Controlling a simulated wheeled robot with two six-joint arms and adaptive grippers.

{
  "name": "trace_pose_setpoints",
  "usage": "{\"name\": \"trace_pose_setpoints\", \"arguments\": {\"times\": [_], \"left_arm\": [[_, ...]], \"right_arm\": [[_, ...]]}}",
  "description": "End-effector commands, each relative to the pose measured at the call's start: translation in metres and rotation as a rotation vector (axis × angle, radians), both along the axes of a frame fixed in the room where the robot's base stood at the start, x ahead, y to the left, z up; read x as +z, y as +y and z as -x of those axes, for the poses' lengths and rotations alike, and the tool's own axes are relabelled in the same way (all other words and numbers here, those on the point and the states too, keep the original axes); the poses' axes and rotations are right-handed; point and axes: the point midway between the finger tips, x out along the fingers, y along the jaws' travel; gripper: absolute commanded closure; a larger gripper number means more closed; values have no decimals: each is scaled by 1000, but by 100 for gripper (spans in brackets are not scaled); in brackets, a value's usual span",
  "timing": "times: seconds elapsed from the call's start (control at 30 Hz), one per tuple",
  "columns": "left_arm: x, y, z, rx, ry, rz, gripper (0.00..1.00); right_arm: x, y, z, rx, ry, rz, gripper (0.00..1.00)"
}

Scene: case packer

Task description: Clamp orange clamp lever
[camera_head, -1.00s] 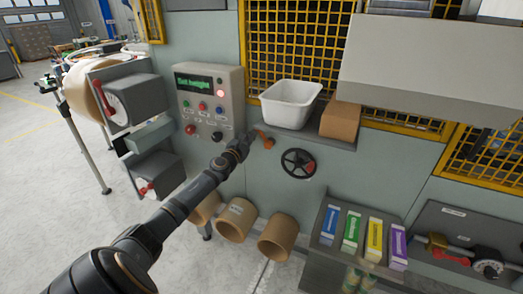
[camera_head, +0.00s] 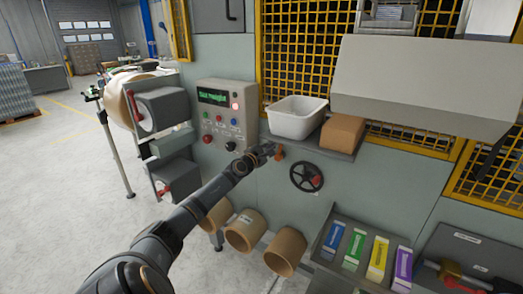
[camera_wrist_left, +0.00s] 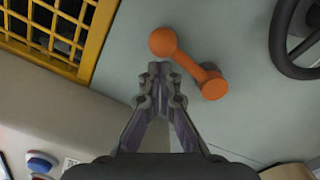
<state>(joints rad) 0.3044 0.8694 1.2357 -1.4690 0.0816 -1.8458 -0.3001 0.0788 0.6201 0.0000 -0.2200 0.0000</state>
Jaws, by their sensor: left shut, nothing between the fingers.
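The orange clamp lever (camera_head: 279,154) is on the grey-green machine panel, below the white bin. In the left wrist view the lever (camera_wrist_left: 188,64) runs slantwise, from a round knob at upper left to a pivot end at lower right. My left gripper (camera_head: 269,150) is just left of the lever in the head view. In the wrist view its fingertips (camera_wrist_left: 160,72) meet, with nothing between them, just below the knob and beside the lever arm. I cannot tell whether they touch it. My right gripper is not in view.
A black handwheel (camera_head: 306,176) is right of the lever. A white bin (camera_head: 296,119) and a cardboard box (camera_head: 342,132) stand on the shelf above. A control panel (camera_head: 225,116) is to the left. Several cardboard tubes (camera_head: 245,231) stick out below.

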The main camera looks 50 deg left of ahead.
Motion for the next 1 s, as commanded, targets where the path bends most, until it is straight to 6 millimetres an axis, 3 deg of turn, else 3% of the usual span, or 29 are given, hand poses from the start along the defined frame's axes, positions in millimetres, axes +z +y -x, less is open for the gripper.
{"name": "trace_pose_setpoints", "arguments": {"times": [0.33, 0.83, 1.0], "left_arm": [[2, -7, -1, 0, 1, -5, 100], [1, -7, -2, 0, 1, -4, 100], [-9, -3, 0, 0, 1, -5, 100]], "right_arm": [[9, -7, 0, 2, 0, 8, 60], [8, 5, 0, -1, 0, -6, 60], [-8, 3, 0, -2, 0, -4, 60]]}}
